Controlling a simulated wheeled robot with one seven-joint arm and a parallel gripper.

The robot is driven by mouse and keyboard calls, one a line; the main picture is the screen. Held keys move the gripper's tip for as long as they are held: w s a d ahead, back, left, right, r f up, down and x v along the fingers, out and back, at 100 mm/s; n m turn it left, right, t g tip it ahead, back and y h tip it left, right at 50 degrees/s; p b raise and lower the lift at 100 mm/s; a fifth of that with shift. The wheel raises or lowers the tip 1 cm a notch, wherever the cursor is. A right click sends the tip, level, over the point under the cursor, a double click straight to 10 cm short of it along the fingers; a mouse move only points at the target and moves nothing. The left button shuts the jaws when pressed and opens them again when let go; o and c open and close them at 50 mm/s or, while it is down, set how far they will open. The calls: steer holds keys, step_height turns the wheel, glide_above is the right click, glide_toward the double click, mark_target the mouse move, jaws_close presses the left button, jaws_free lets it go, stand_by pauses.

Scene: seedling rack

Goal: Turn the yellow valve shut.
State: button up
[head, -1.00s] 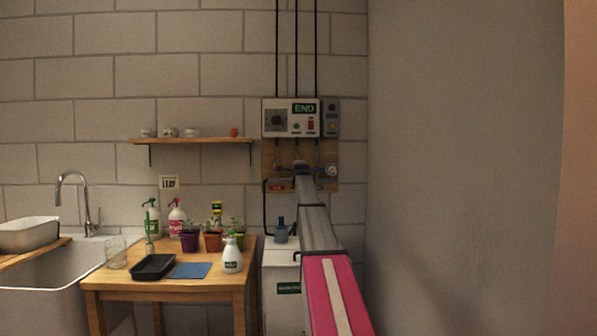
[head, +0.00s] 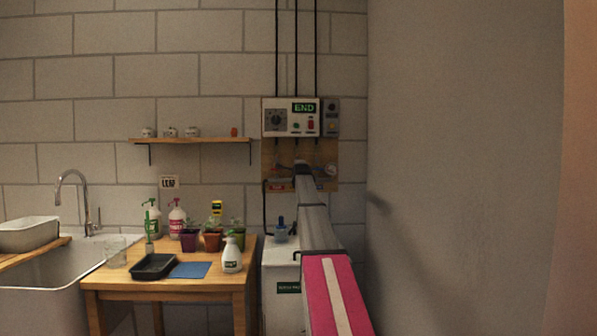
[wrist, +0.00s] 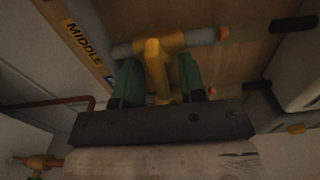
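The yellow valve (wrist: 156,72) is near the middle of the wrist view, its handle sticking out from a grey pipe (wrist: 198,38). My gripper (wrist: 159,64) has two green fingers, one on each side of the yellow handle. The fingers stand apart, with a narrow gap visible on the right side of the handle; I cannot tell whether the left finger touches it. In the head view my arm reaches to the wooden pipe board (head: 268,152) under the control box and hides the valve and gripper.
A "MIDDLE" label (wrist: 84,40) is left of the valve. A red pipe (wrist: 48,103) and an orange fitting (wrist: 40,162) are further left. A control box (head: 290,118) reading "END" is above the board. A table (head: 215,288) with pots and bottles stands left; a bare wall is right.

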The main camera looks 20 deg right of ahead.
steer(key=v, duration=1)
steer(key=shift+s, duration=0.4)
steer(key=shift+a, duration=0.1)
